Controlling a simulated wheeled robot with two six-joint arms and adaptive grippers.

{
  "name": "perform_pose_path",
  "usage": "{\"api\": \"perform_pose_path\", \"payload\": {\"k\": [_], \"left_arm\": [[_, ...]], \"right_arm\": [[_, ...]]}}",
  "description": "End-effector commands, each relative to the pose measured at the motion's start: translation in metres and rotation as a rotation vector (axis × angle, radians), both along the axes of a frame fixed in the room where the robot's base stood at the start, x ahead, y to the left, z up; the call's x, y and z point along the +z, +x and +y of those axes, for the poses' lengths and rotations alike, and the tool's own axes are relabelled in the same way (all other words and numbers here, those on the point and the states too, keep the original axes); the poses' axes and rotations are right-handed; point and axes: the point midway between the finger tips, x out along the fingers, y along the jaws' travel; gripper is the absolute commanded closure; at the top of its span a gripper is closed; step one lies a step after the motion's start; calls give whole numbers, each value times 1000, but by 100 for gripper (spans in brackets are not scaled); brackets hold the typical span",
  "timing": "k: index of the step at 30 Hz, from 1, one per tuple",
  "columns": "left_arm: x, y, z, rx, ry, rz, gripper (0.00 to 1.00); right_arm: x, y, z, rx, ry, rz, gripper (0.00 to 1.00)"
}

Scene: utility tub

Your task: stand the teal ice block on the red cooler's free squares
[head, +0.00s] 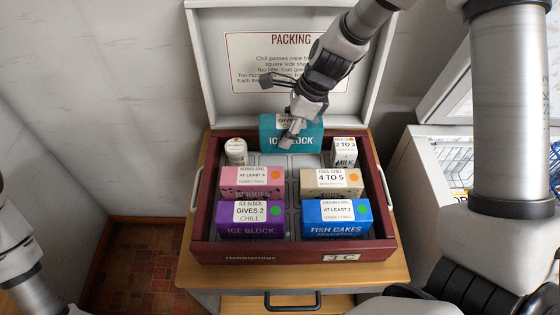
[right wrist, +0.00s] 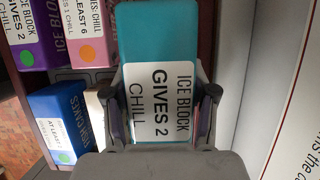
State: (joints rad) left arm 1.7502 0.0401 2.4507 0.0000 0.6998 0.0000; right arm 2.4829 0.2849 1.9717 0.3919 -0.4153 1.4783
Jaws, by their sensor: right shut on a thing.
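The teal ice block (head: 312,143) is upright at the back of the red cooler (head: 290,251), between a white jar and a milk carton. My right gripper (head: 290,130) is shut on it from above. In the right wrist view the teal ice block (right wrist: 158,35) sits between both fingers, its "GIVES 2 CHILL" label facing the camera. I cannot tell whether its underside touches the cooler floor. Bare grey floor squares (head: 292,166) show in front of it and down the middle. My left gripper is out of view; only my left arm shows at the left edge.
Inside the cooler stand the white jar (head: 236,151), milk carton (head: 344,152), pink berries box (head: 252,182), eggs box (head: 331,183), purple ice block (head: 251,220) and blue fish cakes box (head: 336,218). The open lid (head: 215,60) rises behind. A wire basket (head: 457,172) is at right.

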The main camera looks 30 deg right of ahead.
Motion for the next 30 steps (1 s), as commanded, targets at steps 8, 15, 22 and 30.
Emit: {"api": "perform_pose_path", "payload": {"k": [8,15,22,30], "left_arm": [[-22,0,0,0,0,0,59],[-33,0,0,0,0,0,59],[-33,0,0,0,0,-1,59],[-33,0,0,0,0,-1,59]], "right_arm": [[-52,0,0,-1,0,0,100],[-79,0,0,1,-1,-2,100],[-80,0,0,1,-1,-1,100],[-80,0,0,1,0,0,33]]}}
